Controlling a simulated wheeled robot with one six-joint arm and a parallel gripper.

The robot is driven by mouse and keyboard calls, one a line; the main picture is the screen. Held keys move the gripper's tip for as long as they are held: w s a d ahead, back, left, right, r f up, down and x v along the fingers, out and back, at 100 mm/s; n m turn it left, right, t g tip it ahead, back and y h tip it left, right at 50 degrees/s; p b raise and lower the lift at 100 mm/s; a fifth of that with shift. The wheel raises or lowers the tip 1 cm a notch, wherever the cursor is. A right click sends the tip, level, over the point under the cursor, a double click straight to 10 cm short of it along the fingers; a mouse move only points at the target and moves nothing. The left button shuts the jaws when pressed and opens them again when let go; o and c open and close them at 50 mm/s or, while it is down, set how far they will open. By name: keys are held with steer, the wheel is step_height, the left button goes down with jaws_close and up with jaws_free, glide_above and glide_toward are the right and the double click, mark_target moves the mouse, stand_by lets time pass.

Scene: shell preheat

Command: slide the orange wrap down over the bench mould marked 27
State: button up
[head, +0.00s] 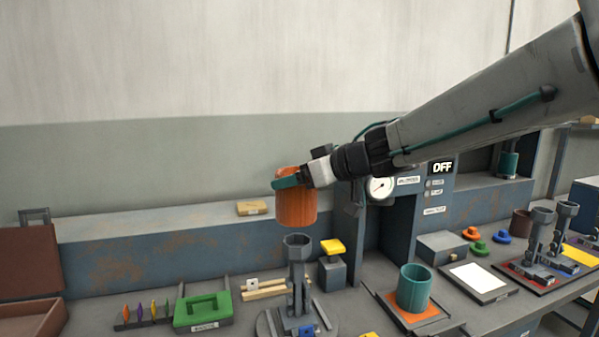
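The orange wrap (297,210) is an upright orange sleeve. My gripper (288,182) reaches in from the right with its teal fingertips at the upper part of the wrap, and it looks shut on it. A grey bench mould (297,262) with a flared top stands upright on a round base below. The wrap's lower edge shows just above the mould's top, with a small gap, and roughly in line with it. A blue tag (306,331) sits at the mould's foot; I cannot read a 27 on it. The far finger and the wrap's inside are hidden.
A grey block with a yellow top (332,247) stands close right of the mould. A teal cup (414,288) sits on an orange plate further right. A green tray (203,308) lies left. Other grey moulds (541,235) stand far right. The machine (440,195) behind reads OFF.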

mark_target(305, 282)
steer(key=shift+f, duration=12.95)
steer(key=shift+s+d, duration=0.1)
steer(key=o, duration=1)
steer(key=v, duration=0.7)
steer(key=shift+s+d+r, duration=0.15)
steer(key=shift+s+d, duration=0.1)
steer(key=shift+d, duration=0.05)
